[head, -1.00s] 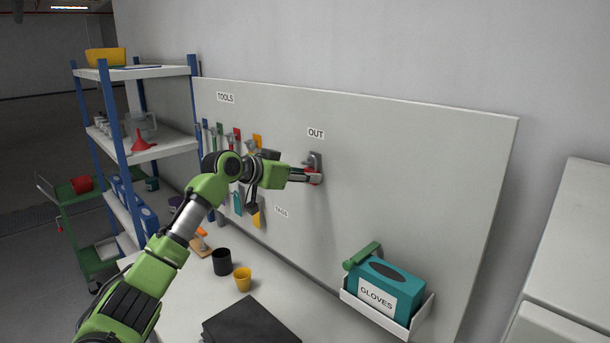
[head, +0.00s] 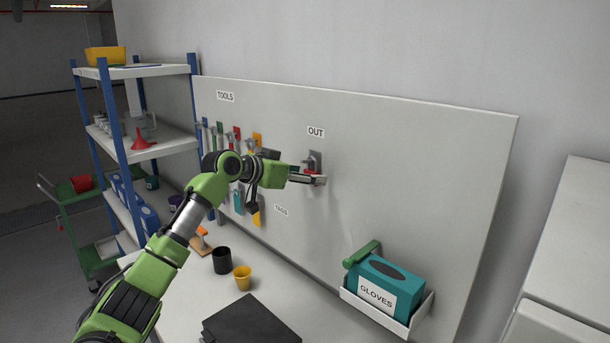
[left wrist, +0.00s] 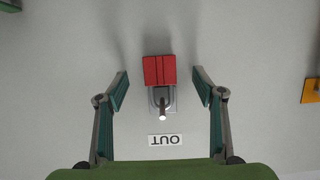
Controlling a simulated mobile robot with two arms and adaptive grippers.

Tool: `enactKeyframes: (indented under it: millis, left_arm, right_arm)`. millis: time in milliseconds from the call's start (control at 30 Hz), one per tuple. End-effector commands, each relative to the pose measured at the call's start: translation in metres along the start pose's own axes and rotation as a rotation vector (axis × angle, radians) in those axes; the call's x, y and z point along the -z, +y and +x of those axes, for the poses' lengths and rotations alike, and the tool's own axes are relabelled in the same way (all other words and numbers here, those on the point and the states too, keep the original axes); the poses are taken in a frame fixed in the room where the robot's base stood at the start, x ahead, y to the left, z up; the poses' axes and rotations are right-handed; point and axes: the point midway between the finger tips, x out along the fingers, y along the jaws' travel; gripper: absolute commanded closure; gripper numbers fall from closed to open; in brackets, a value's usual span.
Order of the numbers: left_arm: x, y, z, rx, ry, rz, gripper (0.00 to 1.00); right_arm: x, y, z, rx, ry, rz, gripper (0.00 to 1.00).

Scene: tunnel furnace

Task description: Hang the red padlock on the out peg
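The red padlock (left wrist: 159,70) hangs at the out peg (left wrist: 162,109), its body below the peg in the upside-down left wrist view. The peg appears to pass through the shackle. The OUT label (left wrist: 165,140) is above the peg. My left gripper (left wrist: 160,88) is open, with one finger on each side of the padlock and a clear gap to both. In the head view my left gripper (head: 320,180) is at the board just below the peg's grey plate (head: 315,158) and hides most of the padlock. My right gripper is not in view.
The pegboard (head: 420,180) carries several tools at left. A teal gloves box (head: 378,287) sits in a holder at lower right. A black cup (head: 222,261), a yellow cup (head: 242,278) and a dark flat object (head: 250,323) are on the table. Shelves (head: 150,150) stand at left.

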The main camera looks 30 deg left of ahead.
Motion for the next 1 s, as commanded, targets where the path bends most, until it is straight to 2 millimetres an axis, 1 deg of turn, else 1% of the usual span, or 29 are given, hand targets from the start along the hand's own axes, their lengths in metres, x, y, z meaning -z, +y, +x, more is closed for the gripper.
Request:
enactKeyframes:
  millis: [367,1000]
  left_arm:
    - [0.0,0.0,-0.001,0.001,0.001,0.0,0.31]
    - [-0.017,-0.001,-0.042,0.001,0.001,0.0,0.31]
  right_arm:
    - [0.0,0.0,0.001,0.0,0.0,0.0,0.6]
    - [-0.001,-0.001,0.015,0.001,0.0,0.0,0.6]
